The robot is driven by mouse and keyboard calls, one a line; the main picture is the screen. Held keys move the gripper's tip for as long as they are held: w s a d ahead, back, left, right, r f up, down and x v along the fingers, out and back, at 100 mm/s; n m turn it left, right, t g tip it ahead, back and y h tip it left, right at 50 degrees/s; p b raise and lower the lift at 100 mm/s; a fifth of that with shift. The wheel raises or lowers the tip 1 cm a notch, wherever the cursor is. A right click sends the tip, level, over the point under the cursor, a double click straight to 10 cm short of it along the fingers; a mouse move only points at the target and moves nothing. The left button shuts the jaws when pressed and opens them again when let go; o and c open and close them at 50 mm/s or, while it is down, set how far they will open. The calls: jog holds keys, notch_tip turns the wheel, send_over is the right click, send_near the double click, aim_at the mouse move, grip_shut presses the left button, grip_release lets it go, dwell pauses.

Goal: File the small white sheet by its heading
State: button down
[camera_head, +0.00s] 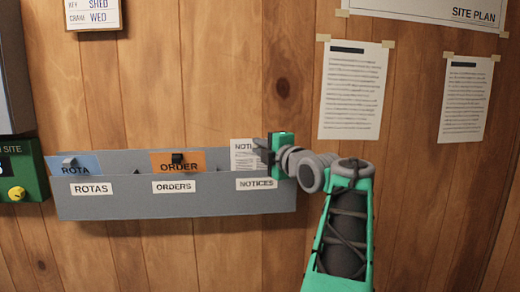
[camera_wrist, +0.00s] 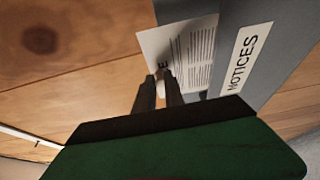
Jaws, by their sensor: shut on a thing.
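The small white sheet (camera_head: 241,152) shows a heading that begins "NOTI"; the rest is hidden behind my gripper. It stands upright at the right-hand pocket of the grey wall rack (camera_head: 130,204), above the label NOTICES (camera_head: 257,184). Its lower part is behind the rack's front wall. My gripper (camera_head: 262,150) is shut on the sheet near its top edge. In the wrist view the two fingers (camera_wrist: 160,88) pinch the sheet (camera_wrist: 195,50), with printed lines on it, beside the rack wall with the NOTICES label (camera_wrist: 243,55).
A blue ROTA card (camera_head: 74,164) stands in the left pocket above the label ROTAS, and an orange ORDER card (camera_head: 190,160) in the middle one above ORDERS. Printed sheets (camera_head: 354,90) are taped to the wood wall at right. A green box (camera_head: 28,168) is at far left.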

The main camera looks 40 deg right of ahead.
jog(key=shift+f, duration=0.2)
jog(key=c, duration=1.3)
grip_release()
jog(key=shift+c, duration=0.2)
